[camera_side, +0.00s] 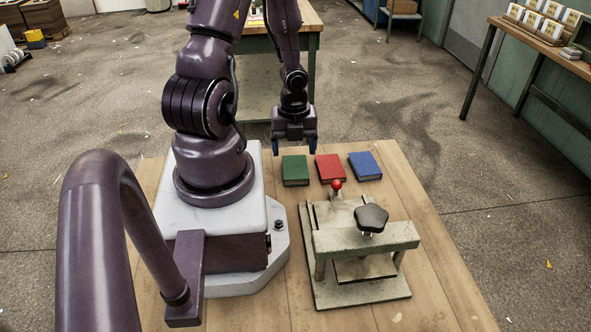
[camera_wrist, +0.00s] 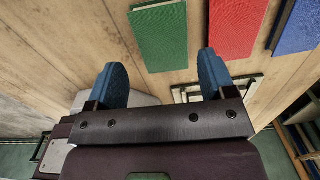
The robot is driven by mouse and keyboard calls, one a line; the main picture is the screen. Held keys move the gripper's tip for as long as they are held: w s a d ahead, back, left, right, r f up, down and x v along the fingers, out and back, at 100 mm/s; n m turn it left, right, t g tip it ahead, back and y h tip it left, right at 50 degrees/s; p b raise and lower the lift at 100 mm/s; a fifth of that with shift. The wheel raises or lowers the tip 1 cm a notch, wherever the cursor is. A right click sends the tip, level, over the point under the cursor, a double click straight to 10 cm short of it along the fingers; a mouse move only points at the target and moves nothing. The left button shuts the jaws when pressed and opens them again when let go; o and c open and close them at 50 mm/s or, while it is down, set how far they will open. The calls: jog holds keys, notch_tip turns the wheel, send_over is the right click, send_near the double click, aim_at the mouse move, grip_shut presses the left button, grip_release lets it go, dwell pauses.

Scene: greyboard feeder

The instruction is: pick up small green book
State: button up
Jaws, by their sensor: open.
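The small green book (camera_side: 295,170) lies flat on the wooden table, leftmost in a row of three books in the side view. It also shows in the wrist view (camera_wrist: 160,35), beyond and roughly between my fingertips. My gripper (camera_side: 294,146) is above the table's far edge, close to the green book. In the wrist view my gripper (camera_wrist: 160,72) has its two blue fingers wide apart with nothing between them. The fingers do not appear to touch the book.
A red book (camera_side: 330,168) and a blue book (camera_side: 365,166) lie to the right of the green one. A press (camera_side: 360,245) with a dark knob and a red-tipped lever (camera_side: 337,185) stands in front of them. Bare table (camera_side: 425,235) is at the right.

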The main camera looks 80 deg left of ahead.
aim_at(296, 167)
jog(key=shift+f, duration=0.1)
jog(key=shift+w+d+f, duration=0.1)
jog(key=shift+d+f, duration=0.1)
jog(key=shift+f, duration=0.45)
jog(key=shift+w+d+f, duration=0.1)
jog(key=shift+d+f, duration=0.05)
jog(key=shift+f, duration=1.75)
jog(key=c, duration=0.7)
